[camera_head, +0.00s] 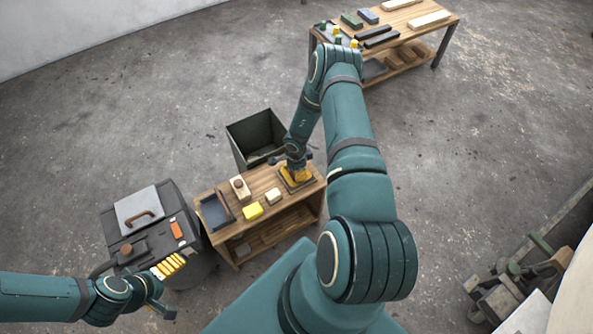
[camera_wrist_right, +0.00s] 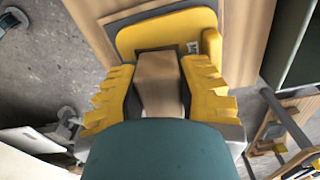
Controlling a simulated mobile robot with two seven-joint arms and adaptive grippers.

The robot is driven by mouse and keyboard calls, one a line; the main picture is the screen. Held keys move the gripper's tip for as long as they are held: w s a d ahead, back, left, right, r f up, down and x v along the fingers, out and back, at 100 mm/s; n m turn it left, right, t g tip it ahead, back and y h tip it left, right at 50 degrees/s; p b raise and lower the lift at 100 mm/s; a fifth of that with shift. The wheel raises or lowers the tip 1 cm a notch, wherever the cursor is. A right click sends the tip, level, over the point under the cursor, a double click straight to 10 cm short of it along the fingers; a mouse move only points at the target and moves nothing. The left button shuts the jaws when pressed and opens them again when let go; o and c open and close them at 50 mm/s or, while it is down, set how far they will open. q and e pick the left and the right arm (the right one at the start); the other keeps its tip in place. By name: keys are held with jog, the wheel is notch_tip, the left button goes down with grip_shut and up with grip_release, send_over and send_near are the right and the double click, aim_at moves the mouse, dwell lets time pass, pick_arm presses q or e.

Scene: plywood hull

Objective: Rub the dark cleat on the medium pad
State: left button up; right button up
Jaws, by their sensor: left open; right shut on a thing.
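My right gripper (camera_head: 296,174) is low over the near wooden bench, at its right end. In the right wrist view its yellow toothed fingers (camera_wrist_right: 160,95) are shut on a brown block (camera_wrist_right: 158,80); whether this is the dark cleat I cannot tell. A yellow slab (camera_wrist_right: 150,32) with a small white label lies just beyond the block. Contact between block and board is hidden. My left gripper (camera_head: 166,284) is open and empty beside the dark cabinet.
The near bench (camera_head: 228,236) also bears a dark tray (camera_head: 215,211), a knobbed tan block (camera_head: 240,188), a yellow block (camera_head: 253,211) and a cream block (camera_head: 273,197). An open dark bin (camera_head: 252,133) stands behind. A dark cabinet (camera_head: 118,236) stands left. A second bench (camera_head: 440,32) holds several bars.

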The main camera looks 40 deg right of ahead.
jog(key=shift+f, duration=0.3)
jog(key=shift+d, duration=0.1)
dwell(0.3)
jog(key=shift+s+d+b, duration=0.25)
jog(key=shift+d+b, duration=0.15)
jog(key=shift+d, duration=0.35)
jog(key=shift+w+a, duration=0.25)
jog(key=shift+a, duration=0.6)
jog(key=shift+w+a, duration=0.2)
jog(key=shift+a, duration=0.65)
jog(key=shift+o, duration=0.2)
jog(key=shift+s+d+f, duration=0.1)
jog(key=shift+s+d, duration=0.15)
jog(key=shift+d, duration=0.65)
jog(key=shift+s+d+f, duration=0.1)
jog(key=shift+s+d, duration=0.15)
jog(key=shift+d, duration=0.6)
jog(key=shift+w+a+r, duration=0.1)
jog(key=shift+w+a, duration=0.15)
jog(key=shift+a, duration=0.65)
jog(key=shift+w+a+r, duration=0.1)
jog(key=shift+w+a, duration=0.1)
jog(key=shift+a, duration=0.7)
jog(key=shift+s+d, duration=0.2)
jog(key=shift+d, duration=0.7)
jog(key=shift+s+d, duration=0.15)
jog(key=shift+d, duration=0.7)
jog(key=shift+c, duration=0.2)
